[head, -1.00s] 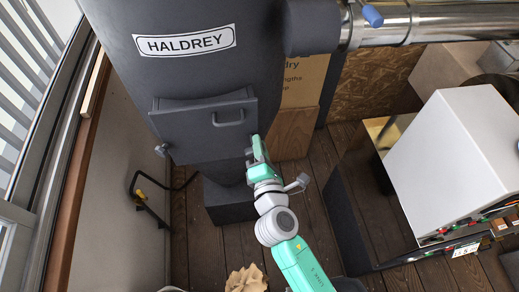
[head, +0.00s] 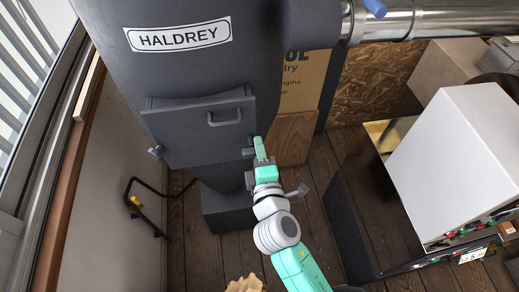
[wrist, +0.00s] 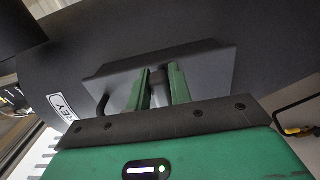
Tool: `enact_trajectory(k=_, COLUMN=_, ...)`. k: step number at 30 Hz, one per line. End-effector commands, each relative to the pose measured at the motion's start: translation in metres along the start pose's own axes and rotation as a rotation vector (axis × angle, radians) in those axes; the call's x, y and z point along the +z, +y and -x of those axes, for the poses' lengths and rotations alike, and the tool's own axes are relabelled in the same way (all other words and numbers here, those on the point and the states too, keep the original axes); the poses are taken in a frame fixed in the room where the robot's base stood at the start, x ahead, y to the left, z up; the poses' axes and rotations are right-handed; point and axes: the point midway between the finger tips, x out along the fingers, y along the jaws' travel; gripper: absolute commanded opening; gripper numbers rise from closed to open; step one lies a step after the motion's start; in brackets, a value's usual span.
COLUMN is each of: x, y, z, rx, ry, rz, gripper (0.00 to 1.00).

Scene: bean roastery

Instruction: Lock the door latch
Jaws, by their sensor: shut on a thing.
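The dark grey door (head: 203,140) with a bar handle (head: 224,118) is set low in the HALDREY body and looks closed. A small latch knob (head: 156,152) sits at its lower left corner. Another latch (head: 249,152) is at the lower right edge, mostly hidden by my gripper (head: 259,149). In the wrist view, my gripper (wrist: 158,80) has its two green fingers on either side of a grey cylindrical latch part (wrist: 157,84) in front of the door (wrist: 207,66). The fingers are shut on it. The latch's exact angle is hard to tell.
A white-topped machine (head: 462,150) stands at the right. A cardboard box (head: 304,82) and wood panel (head: 292,139) stand behind my gripper. A shiny pipe (head: 430,22) crosses the top right.

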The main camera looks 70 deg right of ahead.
Motion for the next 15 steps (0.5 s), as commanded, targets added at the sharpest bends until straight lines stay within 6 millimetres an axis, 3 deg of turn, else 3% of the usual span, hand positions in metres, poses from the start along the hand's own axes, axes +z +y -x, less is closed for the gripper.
enact_trajectory(k=9, x=-0.0018, y=-0.0011, z=0.0004, rx=-0.002, ry=0.004, rz=-0.001, gripper=0.0)
enact_trajectory(k=10, x=-0.0019, y=-0.0011, z=0.0004, rx=-0.002, ry=0.004, rz=-0.001, gripper=0.27)
enact_trajectory(k=12, x=-0.0017, y=-0.001, z=0.0004, rx=-0.001, ry=0.004, rz=0.0, gripper=0.4)
enact_trajectory(k=15, x=-0.0012, y=-0.0006, z=0.0003, rx=-0.001, ry=0.003, rz=0.0, gripper=0.41)
